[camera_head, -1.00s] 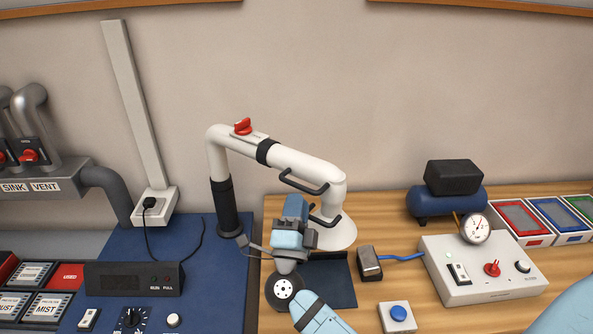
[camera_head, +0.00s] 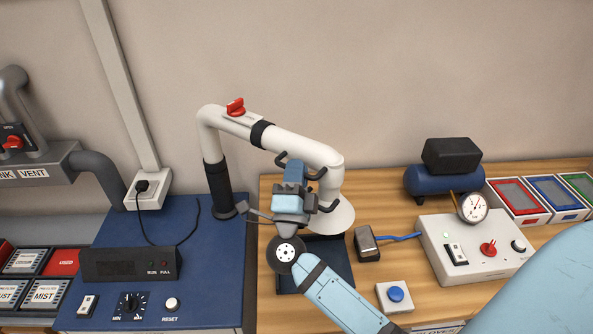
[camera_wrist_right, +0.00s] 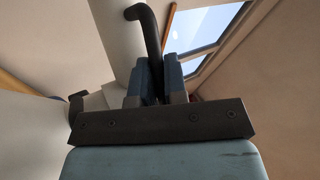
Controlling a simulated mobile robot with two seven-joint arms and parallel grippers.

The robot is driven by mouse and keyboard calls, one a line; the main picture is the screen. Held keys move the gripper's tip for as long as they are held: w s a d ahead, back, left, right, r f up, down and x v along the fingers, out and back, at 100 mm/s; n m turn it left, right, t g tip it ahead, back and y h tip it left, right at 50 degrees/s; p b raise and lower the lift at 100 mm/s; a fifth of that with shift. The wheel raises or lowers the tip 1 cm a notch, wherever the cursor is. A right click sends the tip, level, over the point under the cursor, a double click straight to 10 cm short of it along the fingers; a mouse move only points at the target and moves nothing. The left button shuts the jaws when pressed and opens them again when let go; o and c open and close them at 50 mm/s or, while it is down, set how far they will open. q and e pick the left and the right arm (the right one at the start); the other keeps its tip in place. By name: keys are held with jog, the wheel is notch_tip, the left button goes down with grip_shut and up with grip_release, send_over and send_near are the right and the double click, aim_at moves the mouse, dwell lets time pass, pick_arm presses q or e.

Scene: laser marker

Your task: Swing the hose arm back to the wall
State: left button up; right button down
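The hose arm is a white jointed tube (camera_head: 300,146) with a red lever (camera_head: 236,107) on top and a white hood (camera_head: 334,217) at its lower end. It reaches out from a dark post (camera_head: 219,188) over the wooden bench. My right gripper (camera_head: 307,170) is at the black handle on the tube's outer part and hides its middle. In the right wrist view the handle (camera_wrist_right: 146,32) runs between the two blue fingers (camera_wrist_right: 155,80). The gap is narrow, and whether the fingers press on the handle is not clear. My left gripper is not seen.
A dark mat (camera_head: 340,262) lies below the hood. A small metal block (camera_head: 366,244) with a blue cable, a blue button box (camera_head: 395,297) and a gauge box (camera_head: 478,250) stand to the right. A control panel (camera_head: 130,265) is at left. The wall behind is bare.

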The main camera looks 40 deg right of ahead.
aim_at(318, 155)
jog(key=shift+d, duration=0.1)
jog(key=shift+d+r, duration=0.1)
jog(key=shift+d, duration=0.15)
jog(key=d+t+y, duration=0.1)
jog(key=d, duration=0.1)
jog(key=w+d+n+t+y, duration=0.1)
jog(key=d, duration=0.1)
jog(key=d+n+y, duration=0.1)
jog(key=d, duration=0.1)
jog(key=shift+w+d+t+y+p, duration=0.2)
jog(key=shift+w+t+y+p, duration=0.1)
jog(key=shift+w+t+p, duration=0.1)
jog(key=w+d+n+t+y+b, duration=0.2)
jog(key=w+d+y+b, duration=0.2)
jog(key=d, duration=0.3)
jog(key=w+d+n+t+y+b, duration=0.1)
jog(key=w+d+n+y+b, duration=0.2)
jog(key=w+d+y+b, duration=0.2)
jog(key=shift+d+n+t+y, duration=0.3)
jog(key=shift+d+t+y, duration=0.1)
jog(key=shift+d+y, duration=0.45)
jog(key=shift+w, duration=0.1)
jog(key=c, duration=1.5)
grip_release()
jog(key=shift+o, duration=0.2)
